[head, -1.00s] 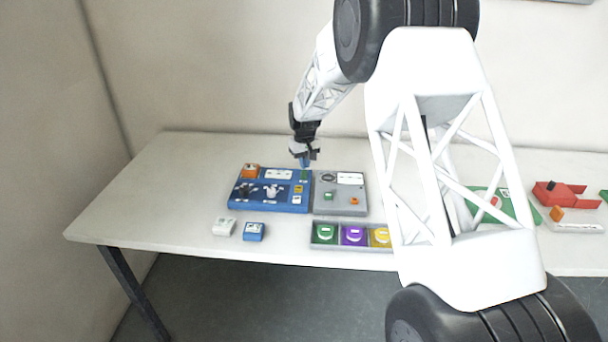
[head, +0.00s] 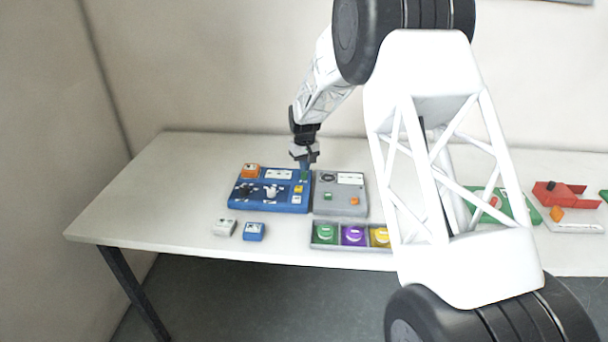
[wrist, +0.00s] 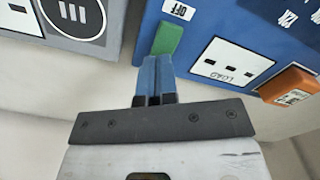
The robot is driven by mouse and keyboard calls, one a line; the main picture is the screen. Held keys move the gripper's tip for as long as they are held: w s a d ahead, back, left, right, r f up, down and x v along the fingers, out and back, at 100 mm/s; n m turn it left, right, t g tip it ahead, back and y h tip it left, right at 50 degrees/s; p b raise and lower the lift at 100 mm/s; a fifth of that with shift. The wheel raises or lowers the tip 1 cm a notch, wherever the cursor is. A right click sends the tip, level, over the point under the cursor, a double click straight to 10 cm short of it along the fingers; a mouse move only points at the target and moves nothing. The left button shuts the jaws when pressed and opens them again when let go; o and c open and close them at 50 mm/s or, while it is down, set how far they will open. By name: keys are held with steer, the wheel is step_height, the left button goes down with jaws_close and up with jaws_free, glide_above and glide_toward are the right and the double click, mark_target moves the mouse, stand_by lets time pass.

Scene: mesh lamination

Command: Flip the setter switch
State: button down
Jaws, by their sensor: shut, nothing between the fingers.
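The blue panel (head: 242,202) lies on the table and also fills the top right of the wrist view (wrist: 220,38). A small green switch (wrist: 167,38) stands on it beside an "OFF" label (wrist: 179,9). No "setter" wording is legible. My gripper (head: 304,175) points down over the panel's far right part. In the wrist view, its blue fingers (wrist: 155,62) are together and empty, with their tips just by the green switch's near end. I cannot tell whether they touch it.
A white "LOAD" plate (wrist: 234,62) and an orange block (wrist: 288,85) sit beside the switch. A grey panel (head: 340,205) adjoins on the right. A tray (head: 312,246) with coloured pieces and two small blocks lie in front. The table's left side is clear.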

steer(key=shift+f, duration=0.4)
stand_by(0.4)
steer(key=shift+r, duration=3.5)
